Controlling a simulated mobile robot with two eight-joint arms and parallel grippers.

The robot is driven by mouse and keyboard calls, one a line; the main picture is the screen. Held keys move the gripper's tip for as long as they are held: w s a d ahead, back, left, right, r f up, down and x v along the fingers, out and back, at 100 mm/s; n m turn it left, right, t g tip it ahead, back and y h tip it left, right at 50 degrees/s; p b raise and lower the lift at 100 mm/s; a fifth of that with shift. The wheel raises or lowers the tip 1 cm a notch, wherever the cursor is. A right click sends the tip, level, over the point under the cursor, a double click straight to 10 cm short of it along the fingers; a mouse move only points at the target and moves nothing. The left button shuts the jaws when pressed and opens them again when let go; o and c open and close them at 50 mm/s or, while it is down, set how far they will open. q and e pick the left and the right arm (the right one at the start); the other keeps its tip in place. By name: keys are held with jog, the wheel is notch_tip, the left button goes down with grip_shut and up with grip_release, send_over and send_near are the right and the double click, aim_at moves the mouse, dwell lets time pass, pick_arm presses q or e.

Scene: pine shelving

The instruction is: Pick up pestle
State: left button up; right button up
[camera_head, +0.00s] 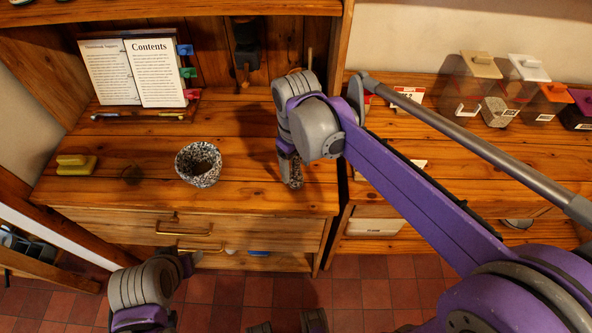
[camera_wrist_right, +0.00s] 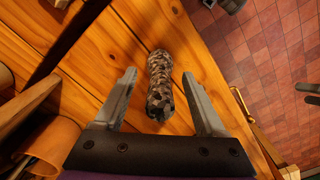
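The pestle (camera_wrist_right: 160,80) is a dark, speckled stone rod lying on the pine top. In the right wrist view it lies between the two fingers of my right gripper (camera_wrist_right: 165,100), its near end between them and a gap on each side. The fingers are apart and do not touch it. In the head view the right gripper (camera_head: 289,160) points down near the front right of the cabinet top, with the pestle (camera_head: 295,175) partly hidden beneath it. My left gripper (camera_head: 187,264) is low in front of the drawers; its fingers are unclear.
A speckled mortar (camera_head: 198,164) stands left of the right gripper. A yellow block (camera_head: 76,164) lies farther left. An open book (camera_head: 133,72) stands at the back. Several lidded containers (camera_head: 480,70) stand on the right-hand unit. The wood between mortar and right gripper is clear.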

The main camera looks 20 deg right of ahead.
grip_shut()
